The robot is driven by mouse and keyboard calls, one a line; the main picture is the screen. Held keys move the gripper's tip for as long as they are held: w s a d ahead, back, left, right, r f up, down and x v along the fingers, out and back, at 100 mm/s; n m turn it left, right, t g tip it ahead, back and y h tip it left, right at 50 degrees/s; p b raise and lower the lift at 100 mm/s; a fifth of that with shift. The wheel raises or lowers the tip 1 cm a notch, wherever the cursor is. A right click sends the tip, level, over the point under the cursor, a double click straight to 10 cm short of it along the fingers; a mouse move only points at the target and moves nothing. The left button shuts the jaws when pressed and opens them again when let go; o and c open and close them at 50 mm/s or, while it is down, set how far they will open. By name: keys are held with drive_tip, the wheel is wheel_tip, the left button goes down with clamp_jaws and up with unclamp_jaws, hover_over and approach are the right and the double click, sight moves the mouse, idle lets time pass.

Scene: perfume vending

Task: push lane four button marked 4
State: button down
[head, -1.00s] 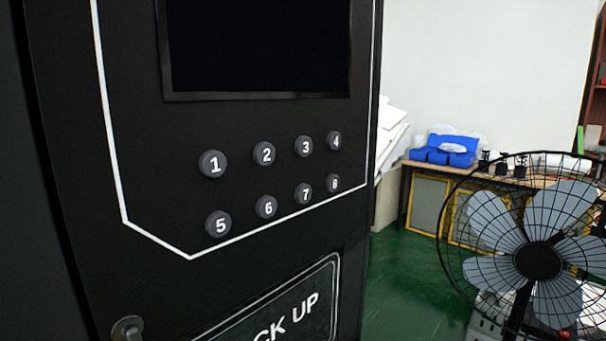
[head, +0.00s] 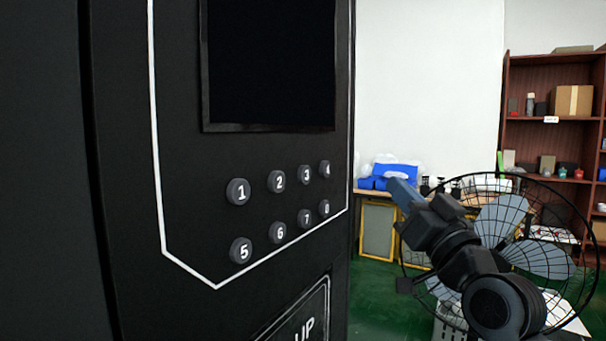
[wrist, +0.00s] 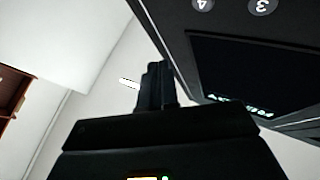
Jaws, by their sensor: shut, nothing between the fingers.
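The round dark button marked 4 (head: 325,169) is at the right end of the upper button row on the black machine (head: 180,290). In the wrist view button 4 (wrist: 203,4) shows upside down at the top edge, partly cut off. My gripper (head: 397,187) is to the right of the panel in the head view, pointing up and left, apart from the button. In the wrist view my gripper (wrist: 156,75) has its fingers shut together and empty, below button 4 in the picture.
Buttons 3 (head: 306,175) and 8 (head: 324,208) sit close to button 4. A dark screen (head: 268,65) is above the rows. A caged fan (head: 515,225) stands behind my arm, with a table and brown shelf (head: 508,85) farther back.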

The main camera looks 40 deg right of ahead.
sight(325, 169)
drive_tip(key=shift+w+a+r, duration=0.1)
drive_tip(key=shift+w+r, duration=0.05)
drive_tip(key=shift+r, duration=0.35)
drive_tip(key=shift+w+r, duration=0.15)
drive_tip(key=shift+r, duration=0.35)
drive_tip(key=w+a+p, duration=0.3)
drive_tip(key=w, duration=0.5)
drive_tip(key=shift+w+p, duration=0.15)
drive_tip(key=shift+p, duration=0.15)
drive_tip(key=shift+w+a, duration=0.1)
drive_tip(key=shift+w, duration=0.05)
idle(1.4)
drive_tip(key=shift+w+a, duration=0.1)
drive_tip(key=shift+w, duration=0.1)
drive_tip(key=shift+w+a+p, duration=0.15)
drive_tip(key=shift+w+p, duration=0.15)
drive_tip(key=shift+w, duration=0.1)
idle(0.8)
drive_tip(key=shift+s+d+b, duration=0.3)
drive_tip(key=shift+s+b, duration=0.1)
drive_tip(key=shift+s, duration=0.35)
